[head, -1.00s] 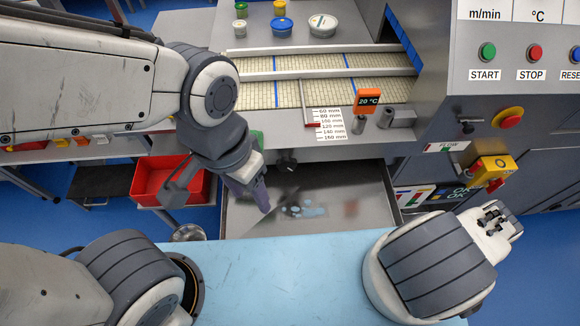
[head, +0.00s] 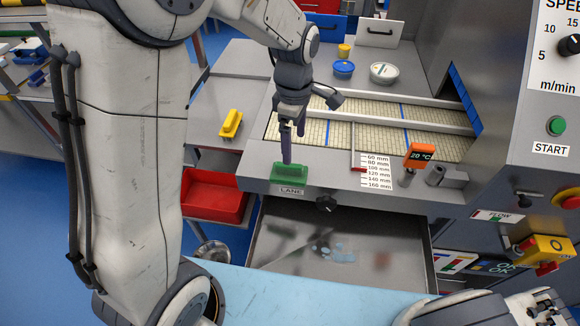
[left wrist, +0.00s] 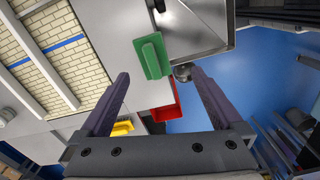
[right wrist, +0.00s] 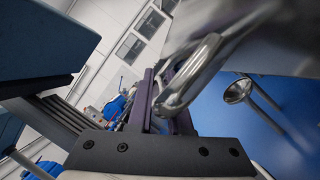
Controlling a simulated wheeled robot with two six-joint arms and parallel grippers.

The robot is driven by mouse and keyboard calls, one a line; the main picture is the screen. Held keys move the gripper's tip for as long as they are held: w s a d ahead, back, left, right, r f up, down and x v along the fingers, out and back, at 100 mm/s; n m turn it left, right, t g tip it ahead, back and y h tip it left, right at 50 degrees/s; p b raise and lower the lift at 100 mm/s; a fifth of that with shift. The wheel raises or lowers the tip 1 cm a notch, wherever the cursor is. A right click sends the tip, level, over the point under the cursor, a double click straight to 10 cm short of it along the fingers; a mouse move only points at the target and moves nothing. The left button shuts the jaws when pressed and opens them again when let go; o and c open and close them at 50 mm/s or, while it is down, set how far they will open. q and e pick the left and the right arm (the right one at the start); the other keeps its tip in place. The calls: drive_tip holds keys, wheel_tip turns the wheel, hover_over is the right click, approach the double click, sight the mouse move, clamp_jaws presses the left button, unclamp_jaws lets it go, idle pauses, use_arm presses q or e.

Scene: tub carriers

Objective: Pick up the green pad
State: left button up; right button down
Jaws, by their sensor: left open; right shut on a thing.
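The green pad (head: 290,173) lies on the grey ledge at the front left of the conveyor, just above the LANE label. It also shows in the left wrist view (left wrist: 152,56), beyond and between the fingertips. My left gripper (head: 287,158) points down over the pad, and its open fingers are empty. In the left wrist view the two fingers (left wrist: 156,82) stand wide apart, with the pad ahead of them. My right gripper (right wrist: 165,100) is shut on a curved metal handle (right wrist: 190,75); in the head view its fingers are out of the picture.
A yellow pad (head: 231,124) lies on the side table to the left. A red bin (head: 212,196) hangs below it. An open metal drawer (head: 340,258) lies below the ledge, with a black knob (head: 326,204) above it.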

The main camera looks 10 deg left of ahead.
sight(289, 168)
use_arm(q)
drive_tip(key=f, duration=0.2)
drive_tip(key=w+f+n, duration=0.1)
drive_tip(key=f, duration=0.2)
drive_tip(key=w+a+f+n, duration=0.1)
drive_tip(key=f, duration=0.1)
drive_tip(key=shift+f, duration=0.3)
drive_tip(key=shift+w+a+f, duration=0.1)
drive_tip(key=shift+a+f, duration=0.05)
drive_tip(key=shift+f, duration=1.2)
drive_tip(key=shift+a+f, duration=0.1)
drive_tip(key=shift+f, duration=1.25)
drive_tip(key=c, duration=1.2)
